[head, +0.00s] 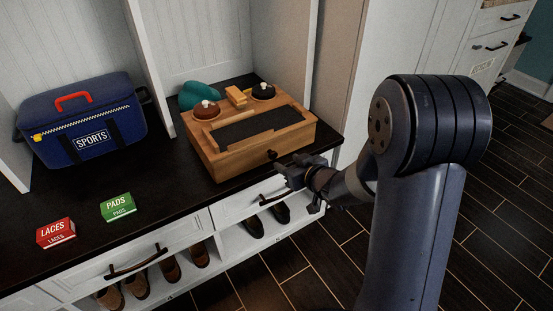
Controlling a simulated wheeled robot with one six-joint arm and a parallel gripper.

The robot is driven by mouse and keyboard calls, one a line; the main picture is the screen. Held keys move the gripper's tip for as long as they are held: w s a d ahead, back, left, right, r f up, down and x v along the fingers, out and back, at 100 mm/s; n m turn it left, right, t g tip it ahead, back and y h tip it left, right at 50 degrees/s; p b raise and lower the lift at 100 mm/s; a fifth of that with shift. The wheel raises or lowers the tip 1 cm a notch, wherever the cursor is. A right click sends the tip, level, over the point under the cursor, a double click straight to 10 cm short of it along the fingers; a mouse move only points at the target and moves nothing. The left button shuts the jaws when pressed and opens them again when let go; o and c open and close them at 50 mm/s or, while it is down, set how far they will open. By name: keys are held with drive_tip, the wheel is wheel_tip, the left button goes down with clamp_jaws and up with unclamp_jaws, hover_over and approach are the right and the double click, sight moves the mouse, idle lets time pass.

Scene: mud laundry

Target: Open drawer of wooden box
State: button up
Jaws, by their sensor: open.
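The wooden box (238,160) stands on the dark bench top, with a dark inset strip on its upper face. Its drawer front faces me and bears a small dark round knob (271,155). The drawer looks closed. My gripper (284,168) is open, just in front of and slightly right of the knob. Its fingertips are close to the knob; I cannot tell whether they touch it. The gripper and wrist hide the area below the right end of the box front.
Shoe polish tins or brushes (206,110) and a teal item (199,94) lie at the box's back. A blue sports bag (84,122), a red laces box (56,233) and a green pads box (118,207) are left. White bench drawers (150,250) and shoes lie below.

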sight(274, 155)
drive_tip(key=b+x, duration=0.2)
drive_tip(key=x, duration=0.6)
drive_tip(key=shift+w+f, duration=0.1)
clamp_jaws()
idle(0.4)
